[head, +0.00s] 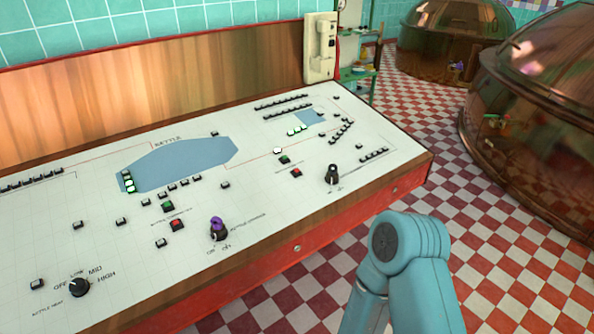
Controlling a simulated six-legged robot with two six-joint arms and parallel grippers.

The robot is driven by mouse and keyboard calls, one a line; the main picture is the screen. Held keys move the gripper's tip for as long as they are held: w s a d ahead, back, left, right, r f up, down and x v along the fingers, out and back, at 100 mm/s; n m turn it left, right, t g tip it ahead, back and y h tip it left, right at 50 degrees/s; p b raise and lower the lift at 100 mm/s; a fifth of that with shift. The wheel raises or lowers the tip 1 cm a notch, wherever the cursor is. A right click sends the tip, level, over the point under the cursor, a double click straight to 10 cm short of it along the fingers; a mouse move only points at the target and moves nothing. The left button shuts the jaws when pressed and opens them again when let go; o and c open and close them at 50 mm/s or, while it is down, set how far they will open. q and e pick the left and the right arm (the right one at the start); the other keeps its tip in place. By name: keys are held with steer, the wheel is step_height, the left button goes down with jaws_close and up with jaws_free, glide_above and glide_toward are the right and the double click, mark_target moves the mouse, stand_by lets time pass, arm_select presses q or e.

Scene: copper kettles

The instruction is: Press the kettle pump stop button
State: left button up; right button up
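A white control panel (260,200) with a kettle diagram slopes across the picture. A red button (177,225) sits on it left of the purple-topped knob (217,229), with a green button (168,206) just above it. A second red button (296,173) sits farther right, below another green button (284,160). The small labels by both pairs are too blurred to read, so I cannot tell which red one is the kettle pump stop. My teal arm shows at the lower right, in front of the panel's right part. Neither gripper is in view.
A black knob (332,175) stands on the panel's right part and a heat dial (79,287) at the lower left. A wall telephone (320,48) hangs behind. Copper kettles (540,110) stand at the right on the checkered floor (500,250). The space above the panel is clear.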

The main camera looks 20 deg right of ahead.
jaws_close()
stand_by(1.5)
